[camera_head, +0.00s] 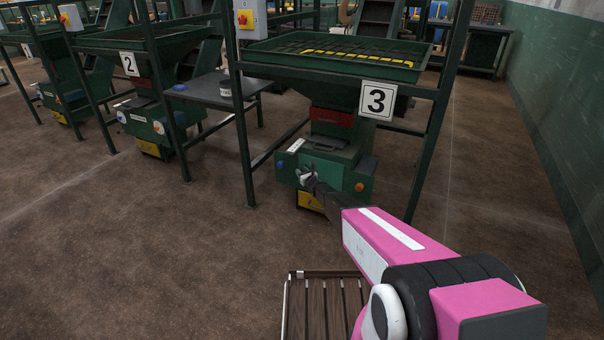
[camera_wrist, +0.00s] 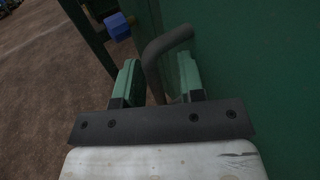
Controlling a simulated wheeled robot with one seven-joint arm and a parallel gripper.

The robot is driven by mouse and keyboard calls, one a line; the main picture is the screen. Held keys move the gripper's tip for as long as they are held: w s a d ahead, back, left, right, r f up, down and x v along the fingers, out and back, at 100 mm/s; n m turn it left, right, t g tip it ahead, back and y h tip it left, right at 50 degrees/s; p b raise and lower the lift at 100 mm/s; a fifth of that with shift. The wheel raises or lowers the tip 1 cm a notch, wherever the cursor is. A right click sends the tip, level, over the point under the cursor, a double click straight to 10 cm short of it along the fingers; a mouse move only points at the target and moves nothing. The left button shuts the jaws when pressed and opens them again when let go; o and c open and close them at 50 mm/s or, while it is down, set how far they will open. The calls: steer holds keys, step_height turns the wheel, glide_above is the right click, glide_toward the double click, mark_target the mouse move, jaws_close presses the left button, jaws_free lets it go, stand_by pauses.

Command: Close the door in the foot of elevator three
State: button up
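The green foot of elevator three (camera_head: 345,165) stands below the hopper marked 3. A lighter green panel, seemingly its door (camera_head: 325,172), shows on the front, partly hidden by my gripper (camera_head: 308,180). In the wrist view, a grey bent handle (camera_wrist: 168,45) stands in front of a dark green surface (camera_wrist: 250,80). My gripper (camera_wrist: 158,80) has its two green-padded fingers apart, one on each side of the handle. The handle lies close to the left finger, and a gap shows toward the right one. A blue knob (camera_wrist: 118,26) is beyond the left finger. I cannot tell how far the door stands open.
Steel posts (camera_head: 243,130) flank the foot and carry the green hopper tray (camera_head: 340,60). A grey table (camera_head: 215,92) stands to its left, with elevator two (camera_head: 155,115) beyond. A slatted wooden surface (camera_head: 326,305) lies near me. Brown floor (camera_head: 130,250) is clear at left.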

steer(key=v, duration=1.1)
steer(key=s+r+n+g+y, duration=0.1)
steer(key=s+r+n+g, duration=0.3)
steer(key=s+n, duration=0.3)
steer(key=s+a+r+n+g, duration=0.1)
steer(key=s+r+n+g, duration=0.2)
steer(key=s+r+n, duration=0.4)
steer(key=s+r+n+g+y, duration=0.15)
steer(key=s+n+g, duration=0.3)
steer(key=s, duration=0.45)
steer(key=s+d+r+n+g+h, duration=0.1)
steer(key=s+d+r+n+h, duration=0.1)
steer(key=s, duration=0.5)
steer(key=s+d+r+n+g+h, duration=0.1)
steer(key=s+d+r+n+h, duration=0.2)
steer(key=s+d+n+h, duration=0.2)
steer(key=s+d+r+n+g+h, duration=0.2)
steer(key=s+d+r+n+h, duration=0.1)
steer(key=s+d, duration=0.5)
steer(key=shift+s+d+n+h, duration=0.4)
steer(key=shift+s+n+h, duration=0.25)
steer(key=shift+s+h, duration=0.3)
